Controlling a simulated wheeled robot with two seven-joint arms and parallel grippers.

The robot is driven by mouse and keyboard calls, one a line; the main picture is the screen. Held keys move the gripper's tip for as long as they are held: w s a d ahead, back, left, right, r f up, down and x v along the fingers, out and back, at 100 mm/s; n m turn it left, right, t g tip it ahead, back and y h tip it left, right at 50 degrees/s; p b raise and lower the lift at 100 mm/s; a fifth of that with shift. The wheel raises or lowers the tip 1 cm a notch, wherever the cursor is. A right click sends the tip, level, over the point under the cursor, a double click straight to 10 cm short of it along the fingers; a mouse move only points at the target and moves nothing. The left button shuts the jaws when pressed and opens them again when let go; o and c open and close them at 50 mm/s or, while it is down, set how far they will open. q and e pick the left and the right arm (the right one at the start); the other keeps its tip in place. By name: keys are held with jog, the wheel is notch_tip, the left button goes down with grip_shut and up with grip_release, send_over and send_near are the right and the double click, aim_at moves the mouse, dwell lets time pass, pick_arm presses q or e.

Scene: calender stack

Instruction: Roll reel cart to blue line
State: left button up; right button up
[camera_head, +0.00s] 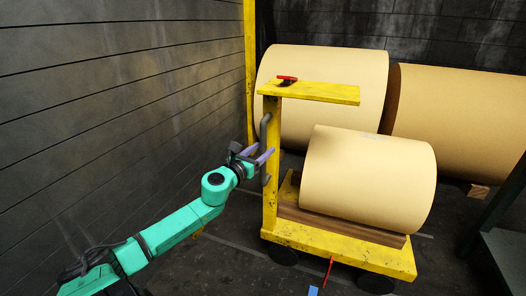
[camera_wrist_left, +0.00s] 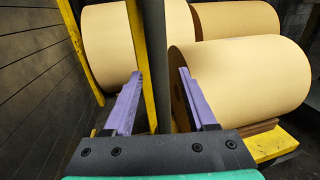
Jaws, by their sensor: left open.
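The yellow reel cart (camera_head: 335,240) stands on the dark floor with a large tan paper reel (camera_head: 365,180) lying on its wooden deck. A dark grey handle bar (camera_head: 264,132) runs down the cart's left post. My left gripper (camera_head: 259,153) is open at this handle, its purple fingers pointing at the cart. In the left wrist view the dark upright bar (camera_wrist_left: 154,60) stands between the two fingers, with gaps showing at both sides. A small blue patch (camera_head: 313,291) shows on the floor at the bottom edge, in front of the cart. My right gripper is out of view.
Two more large reels (camera_head: 320,85) (camera_head: 460,120) lie behind the cart. A dark panelled wall (camera_head: 110,90) runs along the left. A red thing (camera_head: 286,79) sits on the cart's top shelf. A dark green frame (camera_head: 500,225) stands at right.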

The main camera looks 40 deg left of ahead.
pick_arm(q)
jog(key=shift+w+a, duration=0.1)
jog(key=shift+w, duration=0.5)
grip_shut()
dwell(1.0)
